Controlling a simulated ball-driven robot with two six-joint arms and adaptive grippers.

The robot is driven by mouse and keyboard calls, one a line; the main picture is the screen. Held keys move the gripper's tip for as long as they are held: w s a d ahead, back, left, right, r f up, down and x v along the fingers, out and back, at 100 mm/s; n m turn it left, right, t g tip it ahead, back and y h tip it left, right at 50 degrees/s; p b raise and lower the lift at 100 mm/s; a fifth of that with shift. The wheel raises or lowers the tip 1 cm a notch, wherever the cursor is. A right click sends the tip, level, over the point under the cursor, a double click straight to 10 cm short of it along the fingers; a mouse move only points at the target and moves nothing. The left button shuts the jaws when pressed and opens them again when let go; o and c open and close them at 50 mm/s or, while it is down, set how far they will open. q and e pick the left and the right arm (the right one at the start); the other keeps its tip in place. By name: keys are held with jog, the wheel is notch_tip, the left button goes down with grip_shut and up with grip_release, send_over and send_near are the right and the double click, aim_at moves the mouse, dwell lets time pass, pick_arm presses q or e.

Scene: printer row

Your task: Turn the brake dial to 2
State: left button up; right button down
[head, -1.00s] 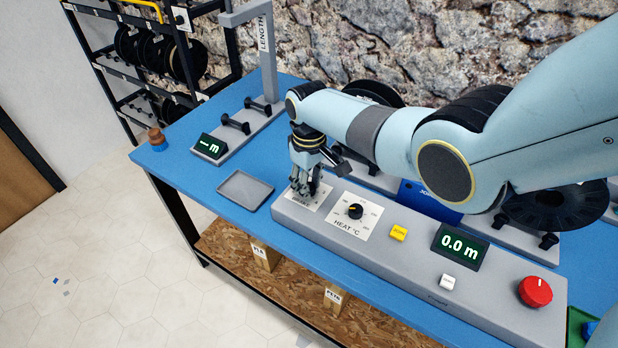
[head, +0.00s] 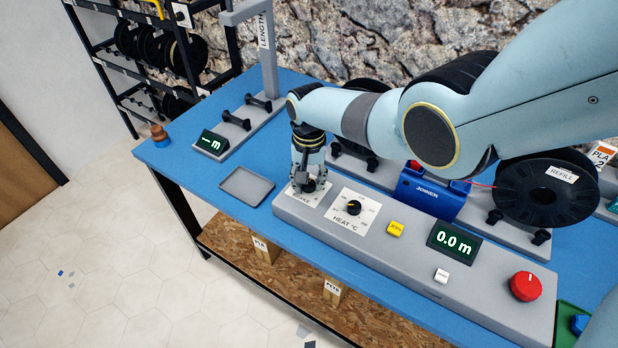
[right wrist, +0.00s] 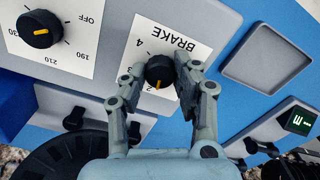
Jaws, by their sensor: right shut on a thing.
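The brake dial (right wrist: 159,70) is a round black knob with an orange pointer, on a white plate marked BRAKE (right wrist: 172,48). In the right wrist view its pointer points down, away from the printed 4 at upper left; the scale below is partly hard to read. My right gripper (right wrist: 161,80) has one finger on each side of the knob and is shut on it. In the head view my right gripper (head: 306,186) comes down on the plate at the left end of the grey console (head: 400,262), covering most of the dial. My left gripper is not in view.
The heat dial (head: 353,207) stands close beside the brake dial. Further along the console are a yellow button (head: 396,229), a 0.0 m display (head: 455,240), a white switch (head: 441,276) and a red knob (head: 526,286). An empty grey tray (head: 246,186) lies to the left.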

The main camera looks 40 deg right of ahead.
jog(key=shift+m, duration=0.9)
jog(key=c, duration=1)
grip_release()
notch_tip(320, 180, up, 12)
jog(key=shift+f, duration=0.1)
